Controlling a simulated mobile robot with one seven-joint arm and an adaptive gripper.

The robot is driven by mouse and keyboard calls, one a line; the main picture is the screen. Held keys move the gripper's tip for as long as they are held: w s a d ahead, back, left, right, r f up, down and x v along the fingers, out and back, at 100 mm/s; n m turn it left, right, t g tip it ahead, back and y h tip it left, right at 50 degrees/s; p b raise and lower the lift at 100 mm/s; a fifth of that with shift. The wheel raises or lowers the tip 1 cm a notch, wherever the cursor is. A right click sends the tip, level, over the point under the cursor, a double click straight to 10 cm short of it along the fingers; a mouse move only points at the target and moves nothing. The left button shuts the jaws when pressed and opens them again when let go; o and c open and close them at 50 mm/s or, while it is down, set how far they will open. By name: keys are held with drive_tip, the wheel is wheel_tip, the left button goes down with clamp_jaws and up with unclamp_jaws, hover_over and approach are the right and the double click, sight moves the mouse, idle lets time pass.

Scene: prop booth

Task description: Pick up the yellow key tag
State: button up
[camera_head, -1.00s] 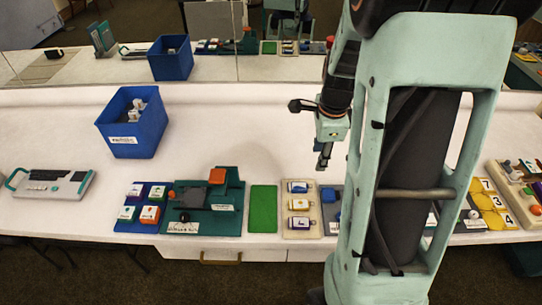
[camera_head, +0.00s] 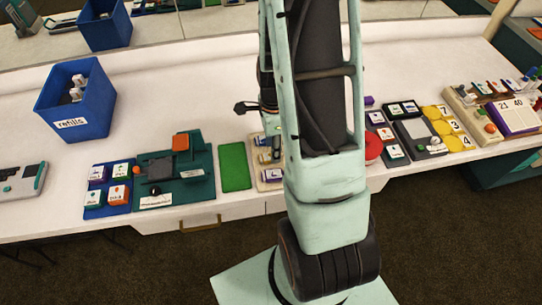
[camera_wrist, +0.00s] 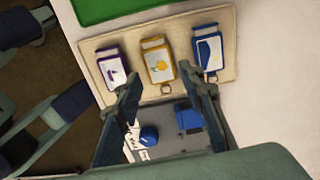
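The yellow key tag (camera_wrist: 158,64) lies in the middle of a beige board (camera_wrist: 184,26) in the wrist view, between a purple tag (camera_wrist: 113,67) on its left and a blue tag (camera_wrist: 207,52) on its right. My gripper (camera_wrist: 165,84) is open and empty, its two fingers spread apart. The fingertips appear near the lower end of the yellow tag, one on either side; I cannot tell the height above it. In the head view my arm covers part of the beige board (camera_head: 258,176) and most of my gripper.
A grey tray (camera_wrist: 180,147) with blue pieces lies beside the board, between my fingers in the wrist view. A green mat (camera_head: 235,167) lies on the board's other side. A blue refills bin (camera_head: 66,122) stands far left. The white counter (camera_head: 180,90) behind is clear.

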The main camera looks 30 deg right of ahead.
drive_tip(key=shift+f, duration=1.3)
drive_tip(key=shift+c, duration=0.2)
drive_tip(key=c, duration=0.7)
drive_tip(key=shift+c, duration=0.2)
drive_tip(key=shift+r, duration=0.15)
